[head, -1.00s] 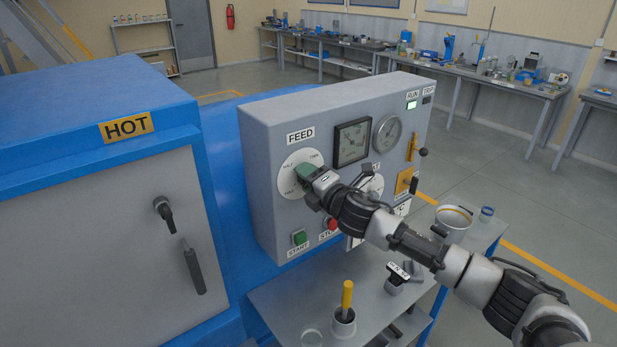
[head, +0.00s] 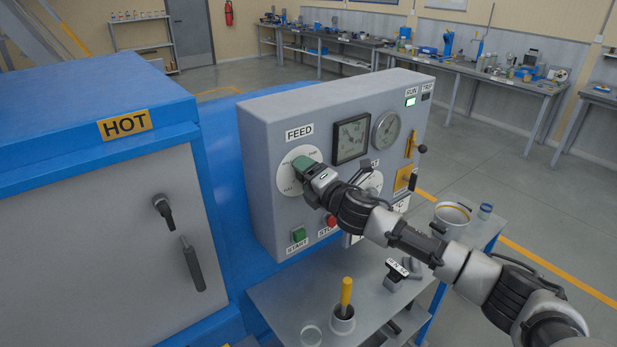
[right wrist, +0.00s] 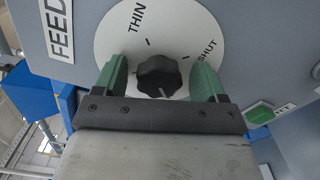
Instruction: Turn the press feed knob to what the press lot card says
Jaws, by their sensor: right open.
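The press feed knob is a black fluted knob (right wrist: 157,76) at the middle of a white dial (right wrist: 190,22), under the FEED label (head: 300,133). In the right wrist view the dial words THIN and SHUT can be read, and a white mark shows on the knob's near lower side. My right gripper (head: 305,168) is at the dial. Its green-padded fingers (right wrist: 160,66) stand on either side of the knob, open, with a gap on both sides. In the head view the gripper hides the knob. I cannot make out a readable lot card. My left gripper is out of view.
The grey panel (head: 262,180) also holds gauges (head: 386,131), a green START button (head: 299,235) and a red STOP button (head: 331,220). A shelf (head: 285,290) below carries a yellow-handled tool (head: 346,292) and a pot (head: 452,214). The HOT cabinet (head: 80,220) stands left.

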